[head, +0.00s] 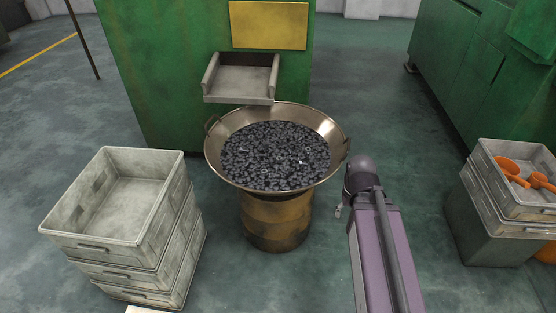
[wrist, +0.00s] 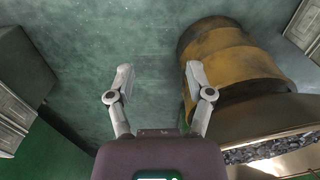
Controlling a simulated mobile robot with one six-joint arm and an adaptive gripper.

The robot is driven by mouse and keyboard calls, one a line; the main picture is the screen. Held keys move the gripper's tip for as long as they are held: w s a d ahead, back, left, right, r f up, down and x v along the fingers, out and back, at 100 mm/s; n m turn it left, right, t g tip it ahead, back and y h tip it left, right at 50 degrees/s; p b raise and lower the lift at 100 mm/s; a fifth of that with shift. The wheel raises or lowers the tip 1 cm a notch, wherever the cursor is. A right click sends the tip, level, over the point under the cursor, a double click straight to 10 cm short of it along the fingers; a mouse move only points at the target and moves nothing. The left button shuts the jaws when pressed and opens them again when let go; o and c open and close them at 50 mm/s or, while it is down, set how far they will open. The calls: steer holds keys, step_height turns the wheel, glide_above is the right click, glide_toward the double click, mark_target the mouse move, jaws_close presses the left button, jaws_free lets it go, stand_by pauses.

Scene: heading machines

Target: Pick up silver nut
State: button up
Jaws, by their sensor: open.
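A wide metal pan (head: 218,172) stands on a yellow-brown drum (head: 275,222) and holds a heap of dark grey nuts (head: 265,160). A few bright, silvery specks show among the dark nuts, but they are too small to tell apart as single nuts. My gripper (wrist: 158,78) is open and empty in the wrist view, with floor between its fingers. In that view the drum (wrist: 232,60) is right of the gripper, and part of the pan with nuts (wrist: 275,148) shows at lower right. In the head view my arm is just right of the pan; the fingers are mostly hidden.
A green machine (head: 165,85) with a grey chute (head: 241,82) stands behind the pan. Stacked grey crates (head: 125,200) are at left. Crates (head: 500,210) with orange scoops (head: 512,168) are at right, near another green machine (head: 455,70). Floor between is clear.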

steer(key=w+a+r+p, duration=0.3)
steer(key=w+r+p, duration=0.5)
steer(key=r+p, duration=0.35)
steer(key=w+a+m+t, duration=0.1)
steer(key=w+a+m, duration=0.1)
steer(key=w+a, duration=1.3)
steer(key=a, duration=0.4)
steer(key=shift+w+a+m, duration=0.35)
steer(key=shift+w+m, duration=0.05)
steer(key=b, duration=0.9)
glide_above(279, 158)
steer(key=f, duration=0.5)
steer(key=s+f, duration=0.1)
steer(key=f, duration=0.2)
steer(key=shift+f, duration=0.15)
steer(key=shift+f, duration=0.1)
steer(key=shift+w+f+b, duration=0.25)
steer(key=shift+f+b, duration=0.95)
steer(key=shift+f, duration=0.05)
steer(key=shift+w+f+b, duration=0.2)
steer(key=shift+f+b, duration=0.95)
steer(key=shift+f, duration=0.1)
